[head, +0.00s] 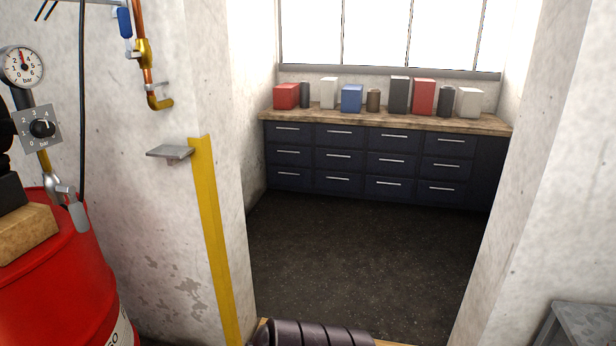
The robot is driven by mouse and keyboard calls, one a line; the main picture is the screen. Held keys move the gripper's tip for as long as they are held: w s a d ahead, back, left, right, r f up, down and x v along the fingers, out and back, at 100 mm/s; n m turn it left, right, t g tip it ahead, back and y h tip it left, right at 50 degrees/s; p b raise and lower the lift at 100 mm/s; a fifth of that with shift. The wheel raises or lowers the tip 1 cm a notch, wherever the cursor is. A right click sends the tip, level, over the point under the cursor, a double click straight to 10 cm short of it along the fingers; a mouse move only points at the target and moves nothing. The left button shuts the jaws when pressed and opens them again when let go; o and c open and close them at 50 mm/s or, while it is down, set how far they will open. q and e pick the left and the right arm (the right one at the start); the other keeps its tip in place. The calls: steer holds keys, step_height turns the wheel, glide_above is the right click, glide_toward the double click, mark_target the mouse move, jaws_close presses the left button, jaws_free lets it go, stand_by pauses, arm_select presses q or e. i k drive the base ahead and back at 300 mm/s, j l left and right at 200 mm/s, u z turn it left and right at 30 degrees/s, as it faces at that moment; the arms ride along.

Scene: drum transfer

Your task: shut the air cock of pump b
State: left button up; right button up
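No label reading pump b shows. At the left edge a red drum (55,285) stands partly cut off. Above it are a pressure gauge (22,66) and a grey regulator plate with a black knob (42,128). Below the knob, a metal cock with a grey lever (78,214) hangs in front of the drum's upper edge; the lever points down. Higher up, a copper pipe carries a brass valve (145,54) beside a blue handle (125,22) that hangs downward. I cannot tell which pump either one serves. Neither of my grippers is in view.
A small grey wall shelf (170,152) juts out beside a yellow stripe (213,230). Dark floor (350,245) lies clear through the opening. Dark drawer cabinets (365,160) with several boxes stand behind. A dark ribbed object (310,334) shows at the bottom, a grey table (585,325) at lower right.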

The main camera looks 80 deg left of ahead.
mark_target(81, 222)
steer(key=u, duration=4.05)
